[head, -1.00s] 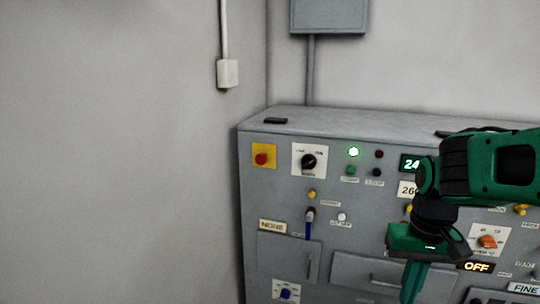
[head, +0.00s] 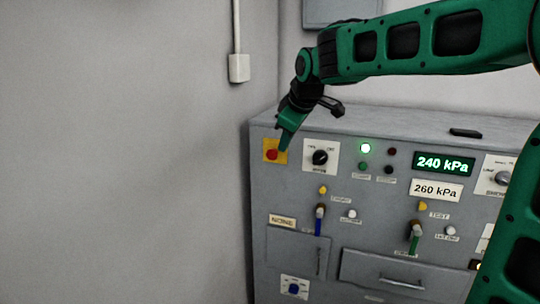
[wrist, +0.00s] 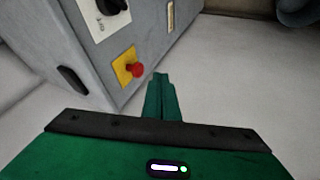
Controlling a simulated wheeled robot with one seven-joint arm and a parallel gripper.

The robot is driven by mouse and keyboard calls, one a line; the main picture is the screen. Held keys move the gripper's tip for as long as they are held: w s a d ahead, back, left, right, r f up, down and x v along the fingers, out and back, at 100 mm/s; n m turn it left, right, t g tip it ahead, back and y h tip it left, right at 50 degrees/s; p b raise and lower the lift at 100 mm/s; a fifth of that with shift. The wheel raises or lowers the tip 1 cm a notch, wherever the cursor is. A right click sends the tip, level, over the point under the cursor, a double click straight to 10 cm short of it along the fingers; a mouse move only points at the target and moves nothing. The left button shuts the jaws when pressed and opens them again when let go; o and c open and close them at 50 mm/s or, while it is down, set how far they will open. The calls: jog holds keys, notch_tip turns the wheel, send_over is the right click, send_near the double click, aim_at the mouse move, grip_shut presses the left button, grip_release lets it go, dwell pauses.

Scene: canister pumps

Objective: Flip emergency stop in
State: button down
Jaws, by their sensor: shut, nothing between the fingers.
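The emergency stop is a red mushroom button (head: 272,155) on a yellow square plate (head: 282,158) at the upper left of the grey cabinet front. In the wrist view the red button (wrist: 137,70) stands out from its yellow plate (wrist: 122,66), just left of my fingertips. My gripper (head: 284,149) is green, with its fingers together and nothing between them. In the head view its tips overlap the plate's right part, close beside the button. In the wrist view the closed fingers (wrist: 160,78) appear slightly apart from the button. I cannot tell whether they touch.
A black rotary knob (head: 320,157) on a white plate is right of the button. A blue-handled lever (head: 318,221) is below.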

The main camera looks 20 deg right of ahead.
jog(key=shift+w+a+r+n, duration=0.25)
jog(key=shift+w+a, duration=0.15)
jog(key=shift+a, duration=0.05)
jog(key=shift+w+a+r+n, duration=0.25)
jog(key=shift+w+a, duration=0.1)
jog(key=shift+a, duration=0.1)
jog(key=shift+f, duration=0.1)
